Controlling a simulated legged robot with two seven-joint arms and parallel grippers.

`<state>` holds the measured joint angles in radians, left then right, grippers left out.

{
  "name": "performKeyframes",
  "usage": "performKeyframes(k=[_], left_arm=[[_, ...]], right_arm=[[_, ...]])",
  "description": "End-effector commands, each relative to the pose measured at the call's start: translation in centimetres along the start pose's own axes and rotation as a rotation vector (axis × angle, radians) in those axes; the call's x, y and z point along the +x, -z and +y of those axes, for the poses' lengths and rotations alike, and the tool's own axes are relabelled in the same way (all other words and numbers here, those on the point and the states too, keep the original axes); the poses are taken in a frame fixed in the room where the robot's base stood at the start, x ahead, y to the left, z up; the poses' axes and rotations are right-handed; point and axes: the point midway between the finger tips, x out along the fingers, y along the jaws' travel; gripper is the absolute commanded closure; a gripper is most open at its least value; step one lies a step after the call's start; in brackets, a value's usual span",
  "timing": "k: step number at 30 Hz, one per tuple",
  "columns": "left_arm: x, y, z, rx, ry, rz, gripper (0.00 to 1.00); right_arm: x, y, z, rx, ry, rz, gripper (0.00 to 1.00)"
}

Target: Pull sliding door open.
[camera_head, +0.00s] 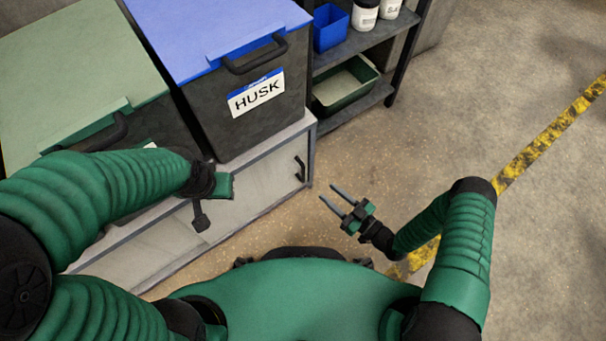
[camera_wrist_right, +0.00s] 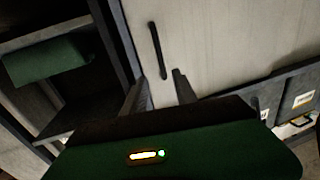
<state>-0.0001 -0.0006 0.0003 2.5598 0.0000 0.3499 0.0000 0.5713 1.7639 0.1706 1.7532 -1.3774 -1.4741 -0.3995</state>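A low pale cabinet with a sliding door (camera_head: 262,190) stands under the bins. The door has a dark vertical bar handle (camera_head: 300,168) near its right end. In the right wrist view the handle (camera_wrist_right: 157,50) lies beyond the fingertips, with the pale door panel (camera_wrist_right: 205,40) behind it. My right gripper (camera_head: 332,194) is open and empty, right of the handle and apart from it. Its two fingers (camera_wrist_right: 158,80) also show apart in the wrist view. My left gripper (camera_head: 213,200) is over the cabinet front, left of the handle; its fingers are not clear.
A black bin labelled HUSK (camera_head: 250,110) with a blue lid and a green-lidded bin (camera_head: 80,80) stand on the cabinet. A dark shelf (camera_head: 352,112) with a green tray (camera_head: 345,88) stands right of it. The floor (camera_head: 420,140) at right is clear.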

Motion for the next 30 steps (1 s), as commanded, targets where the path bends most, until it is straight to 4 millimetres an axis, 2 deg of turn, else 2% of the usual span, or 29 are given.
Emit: performKeyframes(k=[1, 6, 13, 18, 25, 30], left_arm=[[1.2, -0.3, 0.0, 0.000, 0.000, 0.000, 0.64], [3.0, -0.7, 0.0, 0.000, 0.000, -0.001, 0.64], [4.9, -1.2, 0.0, 0.000, 0.000, -0.001, 0.64], [5.2, -1.2, 0.0, 0.000, 0.000, -0.001, 0.64], [5.1, -1.2, 0.0, 0.000, 0.000, -0.001, 0.64], [5.1, -1.2, 0.0, 0.000, 0.000, -0.001, 0.64]], right_arm=[[1.4, -0.6, -0.1, -0.001, 0.003, 0.001, 0.66], [5.9, -0.7, -0.1, -0.002, 0.004, -0.001, 0.66], [10.6, -0.5, 0.0, -0.001, 0.002, -0.002, 0.66], [11.8, -0.2, -0.1, 0.000, 0.001, -0.003, 0.66], [11.9, -0.1, -0.1, 0.001, 0.001, -0.004, 0.67], [11.8, -0.1, -0.1, 0.001, 0.001, -0.004, 0.89]])
